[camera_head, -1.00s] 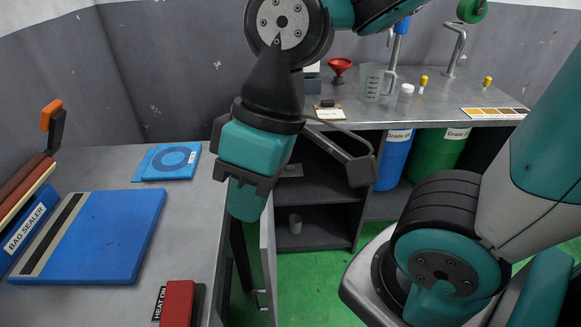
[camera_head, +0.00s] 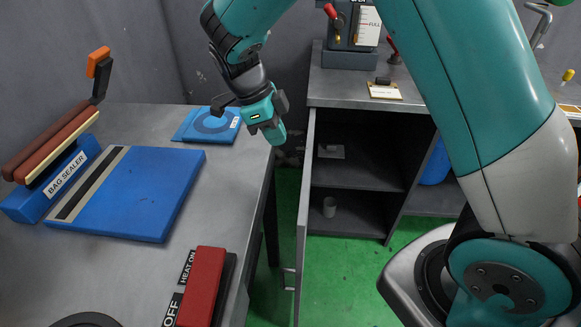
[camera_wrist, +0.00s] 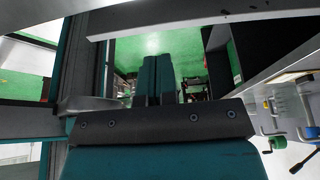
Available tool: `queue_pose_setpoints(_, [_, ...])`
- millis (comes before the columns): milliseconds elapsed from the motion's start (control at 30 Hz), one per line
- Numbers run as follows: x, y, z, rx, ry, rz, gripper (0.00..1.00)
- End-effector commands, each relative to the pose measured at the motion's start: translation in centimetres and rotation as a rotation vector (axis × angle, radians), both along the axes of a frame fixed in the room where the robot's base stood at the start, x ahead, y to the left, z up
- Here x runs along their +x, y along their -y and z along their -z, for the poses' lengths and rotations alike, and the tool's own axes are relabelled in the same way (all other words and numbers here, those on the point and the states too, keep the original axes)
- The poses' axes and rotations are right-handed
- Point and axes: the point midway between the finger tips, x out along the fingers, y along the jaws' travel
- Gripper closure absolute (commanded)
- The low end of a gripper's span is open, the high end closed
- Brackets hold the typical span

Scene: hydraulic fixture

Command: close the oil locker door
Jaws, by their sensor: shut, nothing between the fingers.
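The oil locker door (camera_head: 301,235) stands open. I see it nearly edge-on as a thin grey panel, coming forward from the left side of the locker (camera_head: 358,168) under the counter. A small handle (camera_head: 288,279) shows low on its left face. My gripper (camera_head: 277,133) is shut and empty, pointing down just left of the door's upper far end, near the bench's back right corner. In the wrist view its fingers (camera_wrist: 158,80) are together over green floor; I cannot tell whether they touch the door.
The grey bench (camera_head: 225,180) on the left carries a bag sealer (camera_head: 65,185), a blue pad (camera_head: 135,190) and a red block (camera_head: 203,285). The counter (camera_head: 330,88) stands at the back. Green floor (camera_head: 345,270) is clear right of the door.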

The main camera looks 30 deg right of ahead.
Motion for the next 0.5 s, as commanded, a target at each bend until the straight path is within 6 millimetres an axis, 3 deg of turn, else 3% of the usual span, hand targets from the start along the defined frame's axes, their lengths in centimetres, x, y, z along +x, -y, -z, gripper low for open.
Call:
queue_pose_setpoints(167, [-0.2, 0.6, 1.7, -0.017, 0.004, 0.036, 1.0])
queue_pose_setpoints(500, [-1.6, 2.4, 7.3, -0.015, 0.002, 0.033, 1.0])
